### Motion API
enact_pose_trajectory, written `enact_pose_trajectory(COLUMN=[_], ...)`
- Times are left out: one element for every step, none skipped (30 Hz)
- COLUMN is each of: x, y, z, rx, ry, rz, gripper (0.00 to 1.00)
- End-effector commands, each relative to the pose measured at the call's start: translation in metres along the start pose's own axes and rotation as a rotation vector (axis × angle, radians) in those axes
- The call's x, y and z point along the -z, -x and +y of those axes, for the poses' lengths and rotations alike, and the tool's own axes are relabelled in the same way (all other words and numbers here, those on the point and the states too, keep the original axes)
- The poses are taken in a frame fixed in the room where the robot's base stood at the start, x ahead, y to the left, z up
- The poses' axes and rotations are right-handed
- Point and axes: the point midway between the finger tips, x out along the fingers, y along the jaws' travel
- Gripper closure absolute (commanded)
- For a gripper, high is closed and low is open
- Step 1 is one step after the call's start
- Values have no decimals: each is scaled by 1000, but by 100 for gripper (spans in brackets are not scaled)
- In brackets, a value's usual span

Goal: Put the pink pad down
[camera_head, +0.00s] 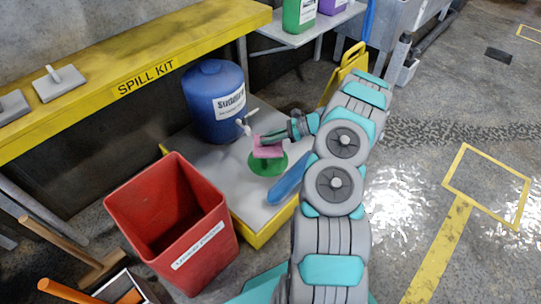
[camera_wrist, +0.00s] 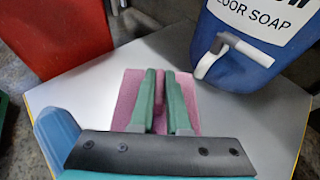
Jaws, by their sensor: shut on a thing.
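The pink pad (camera_head: 268,152) is in my gripper (camera_head: 272,139), over a round green patch (camera_head: 257,167) on the grey top of a low yellow-edged platform (camera_head: 220,165). In the wrist view the green fingers of my gripper (camera_wrist: 161,74) are close together, with the pink pad (camera_wrist: 128,92) showing on both sides of them. The pad appears to be a little above the platform top, but the exact gap is hard to tell. The green patch is hidden in the wrist view.
A blue soap drum (camera_head: 213,100) with a white tap (camera_head: 243,127) stands just behind the pad. A blue object (camera_head: 289,180) lies at the platform's right edge. A red bin (camera_head: 172,225) stands front left. A yellow shelf (camera_head: 120,75) runs along the wall.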

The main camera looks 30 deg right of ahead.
Motion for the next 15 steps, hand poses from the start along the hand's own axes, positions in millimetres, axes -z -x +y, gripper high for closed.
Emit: enact_pose_trajectory(x=[9,14,20,25,30,34,36,37,39,40,42,45,48,52,58], y=[-4,-5,-8,-10,-12,-14,-14,-15,-16,-16,-17,-18,-20,-21,-24], z=[1,0,0,1,1,1,0,0,0,-1,-1,-1,-1,0,0], rx=[0,0,0,0,0,0,0,1,2,2,2,2,2,1,1], ry=[-2,-2,-4,-5,-5,-4,-3,-1,0,0,1,0,0,0,-1], rz=[0,0,0,0,0,0,0,1,1,1,1,1,1,2,2], gripper=[100,100,100,100,100,100,100,100,100,100,100,100,100,100,100])
